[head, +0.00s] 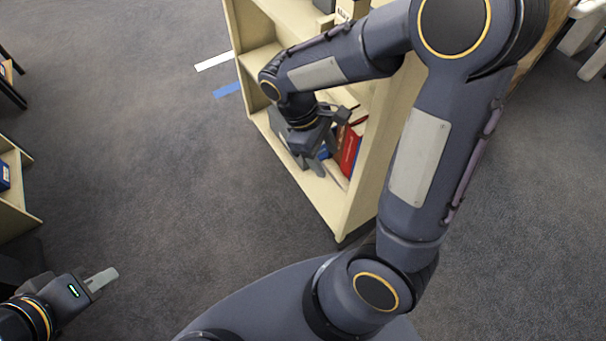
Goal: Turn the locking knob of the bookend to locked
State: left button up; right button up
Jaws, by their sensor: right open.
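My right gripper (331,143) reaches into the lower shelf of a cream bookcase (345,205). Its fingers are apart, close to a red book or box (350,150) and a blue item. A grey upright piece (282,137) stands beside the gripper on its left; I cannot tell whether it is the bookend. The locking knob cannot be made out, and my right gripper and forearm cover part of the shelf. My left gripper (104,280) is low at the bottom left, over the floor and away from the bookcase; its finger gap cannot be made out.
Another low shelf unit (18,205) with a blue item stands at the left edge. White (214,61) and blue (227,90) tape strips lie on the floor. The bookcase's side panel and upper shelf border my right arm. The grey carpet at left centre is clear.

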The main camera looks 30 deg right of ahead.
jog(key=w+a+f+n+t+h+b, duration=0.2)
jog(key=w+f+n+h+b, duration=0.25)
jog(key=f, duration=0.35)
jog(key=w+a+f+n+t+h+b, duration=0.1)
jog(key=w+f+n+h+b, duration=0.25)
jog(key=f+h, duration=0.35)
jog(key=w+a+f+n+t+h+b, duration=0.2)
jog(key=w+f+n+h+b, duration=0.25)
jog(key=f, duration=0.55)
jog(key=d+y+b, duration=0.1)
jog(key=d+b, duration=0.1)
jog(key=d, duration=0.5)
jog(key=shift+w+d+r+m, duration=0.25)
jog(key=shift+w+r+m, duration=0.1)
jog(key=shift+m, duration=0.1)
jog(key=c, duration=1)
